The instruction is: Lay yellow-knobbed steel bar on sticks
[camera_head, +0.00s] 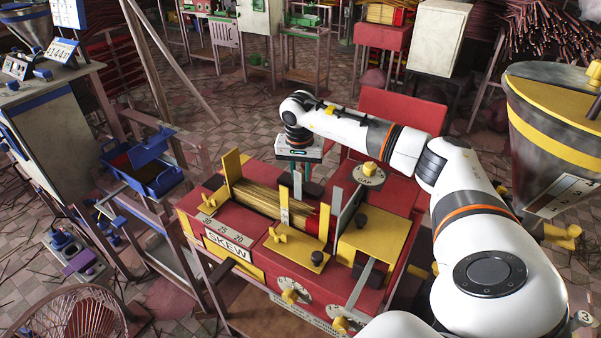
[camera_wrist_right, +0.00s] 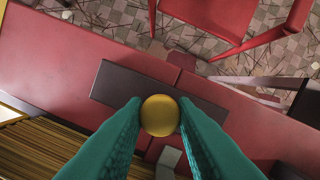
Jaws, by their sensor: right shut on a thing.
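My right gripper (camera_head: 299,178) reaches down behind the stick trough on the red machine. In the right wrist view its green fingers (camera_wrist_right: 159,116) are shut on a round yellow knob (camera_wrist_right: 159,114). A dark flat slab (camera_wrist_right: 125,82) shows beneath the knob; I cannot tell whether it is the steel bar or part of the machine. The bundle of yellow sticks (camera_head: 258,200) lies in the trough, and shows at the lower left in the wrist view (camera_wrist_right: 30,150). My left gripper is not in view.
Yellow upright plates (camera_head: 232,172) and grey upright plates (camera_head: 338,208) stand around the sticks. The red machine (camera_head: 205,218) carries a SKEW label.

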